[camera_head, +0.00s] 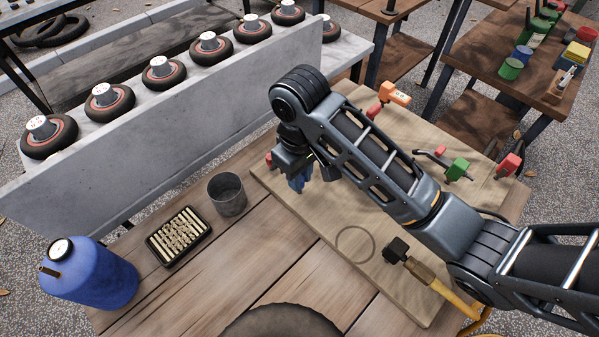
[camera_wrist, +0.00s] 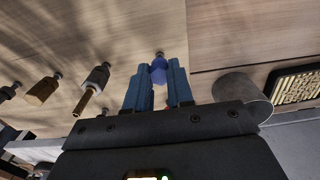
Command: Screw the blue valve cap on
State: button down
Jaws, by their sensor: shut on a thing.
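My gripper (camera_head: 298,183) points down over the light wooden board (camera_head: 330,222) on the table. Its two blue fingers also show in the wrist view (camera_wrist: 158,70). They are shut on the blue valve cap (camera_wrist: 158,74), which sits between the fingertips. A small dark round piece (camera_wrist: 159,54) shows just past the cap's far end, against the board. I cannot tell whether the cap is threaded on it. In the head view the cap cannot be told apart from the blue fingers.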

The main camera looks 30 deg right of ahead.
jog(key=shift+f, duration=0.3)
jog(key=shift+r, duration=0.15)
jog(key=shift+m+p, duration=1.2)
jog(key=shift+p, duration=0.1)
jog(key=shift+m, duration=0.4)
jog(key=shift+a+m+p, duration=0.1)
jog(key=shift+m+p, duration=0.3)
jog(key=shift+m, duration=1.2)
